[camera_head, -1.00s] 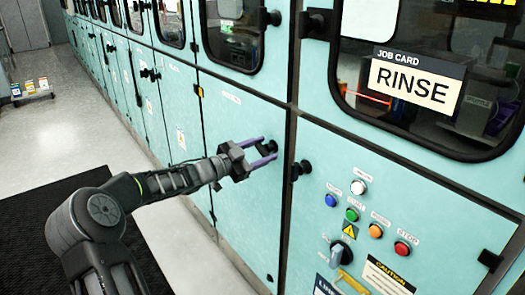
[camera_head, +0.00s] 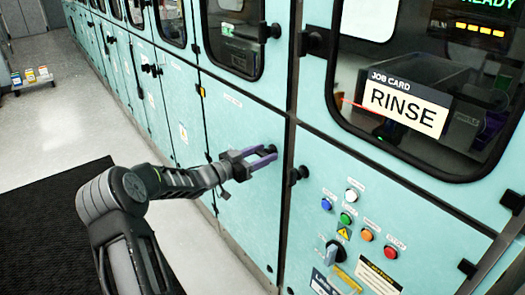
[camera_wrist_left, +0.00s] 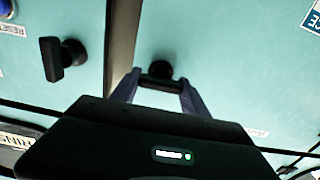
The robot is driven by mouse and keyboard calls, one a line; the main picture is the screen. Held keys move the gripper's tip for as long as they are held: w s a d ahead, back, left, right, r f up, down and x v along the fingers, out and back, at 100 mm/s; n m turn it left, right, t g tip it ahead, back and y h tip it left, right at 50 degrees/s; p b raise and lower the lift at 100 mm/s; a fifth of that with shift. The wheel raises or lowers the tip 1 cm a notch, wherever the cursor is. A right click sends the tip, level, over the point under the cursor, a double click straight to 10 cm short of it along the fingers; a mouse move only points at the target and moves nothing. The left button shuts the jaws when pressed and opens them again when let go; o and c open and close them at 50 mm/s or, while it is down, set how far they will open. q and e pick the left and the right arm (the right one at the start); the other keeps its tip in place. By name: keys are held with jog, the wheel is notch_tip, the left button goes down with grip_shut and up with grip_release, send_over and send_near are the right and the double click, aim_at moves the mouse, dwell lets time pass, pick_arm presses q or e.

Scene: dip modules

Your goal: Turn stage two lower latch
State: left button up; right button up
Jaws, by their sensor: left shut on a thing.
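The lower latch (camera_head: 269,149) is a small black knob on the teal lower door panel (camera_head: 235,130), left of the dark door seam. My left gripper (camera_head: 268,154) has its two purple fingers around this latch. In the left wrist view the latch (camera_wrist_left: 160,72) shows a round base and a dark bar. The bar lies crosswise between the two fingertips (camera_wrist_left: 158,88), and the gripper is shut on it. The latch is partly hidden by the fingers in the head view. My right gripper is in neither view.
Another black latch (camera_head: 298,173) sits just right of the seam and also shows in the wrist view (camera_wrist_left: 62,58). Coloured push buttons (camera_head: 347,218) and a "RINSE" job card (camera_head: 404,105) are farther right.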

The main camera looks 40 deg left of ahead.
pick_arm(q)
jog(key=o, duration=1.4)
jog(key=v, duration=0.7)
jog(key=shift+s+a+b, duration=0.15)
jog(key=shift+s+b, duration=0.25)
